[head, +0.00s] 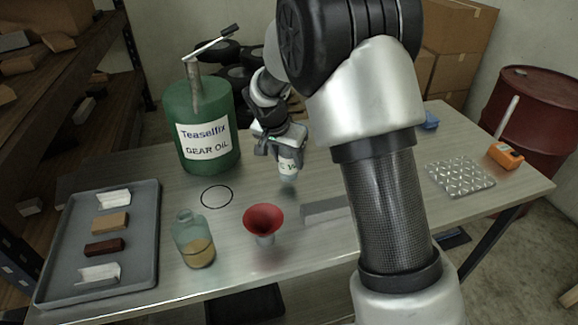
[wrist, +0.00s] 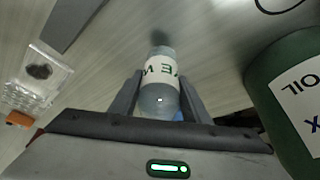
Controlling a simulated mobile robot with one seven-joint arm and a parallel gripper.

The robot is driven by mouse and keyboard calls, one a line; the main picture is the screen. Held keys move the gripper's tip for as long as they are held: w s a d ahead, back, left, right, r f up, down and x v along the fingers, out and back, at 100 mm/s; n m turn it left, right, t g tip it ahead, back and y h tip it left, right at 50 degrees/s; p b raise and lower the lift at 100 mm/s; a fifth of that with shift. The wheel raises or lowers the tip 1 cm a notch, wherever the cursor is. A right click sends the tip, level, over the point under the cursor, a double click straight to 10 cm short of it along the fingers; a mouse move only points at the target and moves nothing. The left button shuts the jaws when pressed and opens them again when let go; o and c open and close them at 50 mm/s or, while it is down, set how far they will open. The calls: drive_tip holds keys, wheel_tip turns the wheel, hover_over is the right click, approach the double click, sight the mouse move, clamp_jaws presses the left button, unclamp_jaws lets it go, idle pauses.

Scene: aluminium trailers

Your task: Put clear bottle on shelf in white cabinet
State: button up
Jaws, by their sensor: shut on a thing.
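My gripper (head: 279,147) is shut on a small clear bottle (head: 287,166) with a white label. The bottle also shows between the two fingers in the wrist view (wrist: 159,98), with dark lettering partly readable on its label. It is over the middle of the table, right of the green gear oil jug; whether its base touches the tabletop is hard to tell. A second see-through bottle (head: 194,239), bluish with amber liquid inside, stands at the table's front left. No white cabinet or its shelf shows in either view.
On the table (head: 330,245) are the green jug (head: 207,130), a red funnel (head: 263,219), a black ring (head: 217,197), a grey tray (head: 142,244) with small blocks, a blister sheet (head: 460,175) and an orange tool (head: 505,156). A red barrel (head: 530,110) stands right.

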sight(288, 166)
drive_tip(key=shift+f, duration=1.55)
drive_tip(key=o, duration=1.3)
drive_tip(key=shift+c, duration=0.2)
